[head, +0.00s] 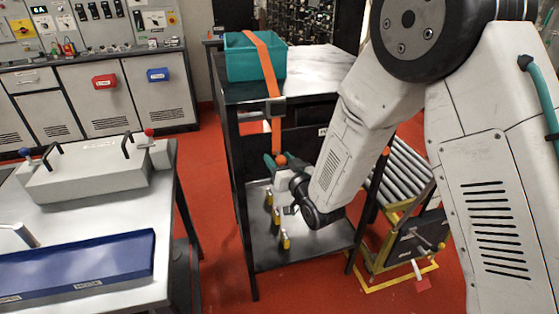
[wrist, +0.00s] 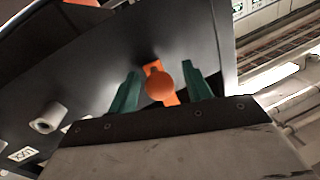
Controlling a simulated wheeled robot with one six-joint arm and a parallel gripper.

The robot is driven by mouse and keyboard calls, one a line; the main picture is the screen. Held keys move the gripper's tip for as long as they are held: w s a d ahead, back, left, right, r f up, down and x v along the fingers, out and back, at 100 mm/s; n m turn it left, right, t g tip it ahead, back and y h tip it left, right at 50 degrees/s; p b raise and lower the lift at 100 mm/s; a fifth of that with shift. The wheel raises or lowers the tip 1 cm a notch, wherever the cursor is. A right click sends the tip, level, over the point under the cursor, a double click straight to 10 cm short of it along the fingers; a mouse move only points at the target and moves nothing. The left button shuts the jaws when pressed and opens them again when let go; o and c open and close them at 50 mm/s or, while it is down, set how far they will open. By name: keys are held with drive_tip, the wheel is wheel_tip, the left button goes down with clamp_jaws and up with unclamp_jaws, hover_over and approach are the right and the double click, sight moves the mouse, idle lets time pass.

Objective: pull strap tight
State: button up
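An orange strap (head: 262,60) runs over a teal crate (head: 240,62) on the dark table and down through a grey buckle (head: 278,108) at the table's front edge. Its loose tail hangs below the buckle and ends in an orange ball (head: 281,159). The ball also shows in the wrist view (wrist: 160,86), with a bit of strap behind it. My gripper (head: 274,161) is at the ball below the tabletop. In the wrist view its green fingers (wrist: 162,76) stand on both sides of the ball, with narrow gaps showing, so it looks open.
The table's lower shelf (head: 290,245) lies below my gripper, and the table's legs stand around it. A roller conveyor (head: 402,175) with a yellow frame is at the right. A bench (head: 75,205) with a grey lidded box stands at the left. Red floor is free between them.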

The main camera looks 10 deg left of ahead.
drive_tip(key=v, duration=0.7)
drive_tip(key=shift+s+d, duration=0.3)
